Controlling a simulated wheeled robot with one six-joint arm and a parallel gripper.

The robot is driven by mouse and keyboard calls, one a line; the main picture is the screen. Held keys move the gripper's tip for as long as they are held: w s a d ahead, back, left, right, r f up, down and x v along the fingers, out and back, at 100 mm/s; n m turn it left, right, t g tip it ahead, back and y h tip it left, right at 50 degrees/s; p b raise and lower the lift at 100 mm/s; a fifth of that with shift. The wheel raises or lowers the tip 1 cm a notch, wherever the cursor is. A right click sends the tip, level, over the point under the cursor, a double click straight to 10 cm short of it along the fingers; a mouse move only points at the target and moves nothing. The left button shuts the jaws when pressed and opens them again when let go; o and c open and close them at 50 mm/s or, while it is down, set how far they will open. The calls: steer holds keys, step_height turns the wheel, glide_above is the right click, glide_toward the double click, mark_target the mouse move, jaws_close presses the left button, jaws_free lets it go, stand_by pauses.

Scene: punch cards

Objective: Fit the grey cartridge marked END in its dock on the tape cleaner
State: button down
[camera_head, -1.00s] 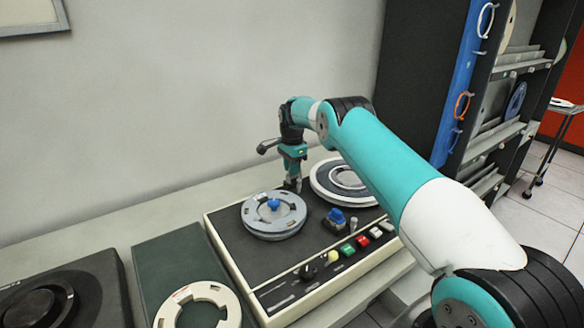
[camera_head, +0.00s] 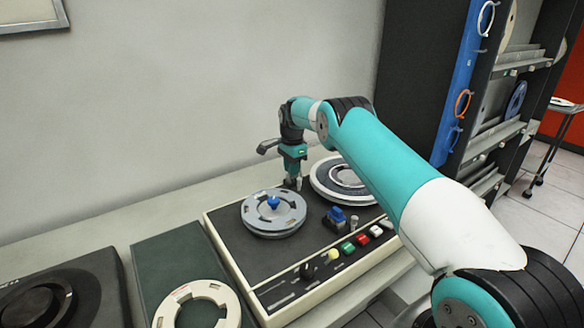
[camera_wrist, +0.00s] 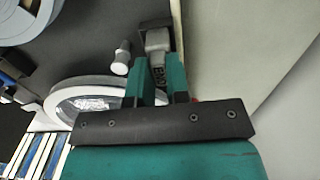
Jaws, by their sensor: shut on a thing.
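My gripper (camera_head: 293,182) points down at the rear of the tape cleaner (camera_head: 268,277), between its two reels. A dark bracket-like part (camera_wrist: 155,19), which looks like the dock, stands around the cartridge's far end. I cannot tell whether the cartridge is seated in it. In the head view the cartridge is mostly hidden by my gripper.
A grey reel with a blue hub (camera_head: 273,213) is left of my gripper, and a white-rimmed reel (camera_head: 325,190) is right. A blue-topped block (camera_head: 337,216) and a short metal post (camera_wrist: 122,58) stand on the deck. The wall is close behind.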

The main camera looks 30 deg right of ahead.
steer(key=shift+f, duration=0.35)
steer(key=c, duration=1)
jaws_free()
steer(key=shift+c, duration=1)
steer(key=shift+r+p, duration=2.1)
steer(key=shift+r, duration=1.95)
steer(key=shift+f, duration=0.1)
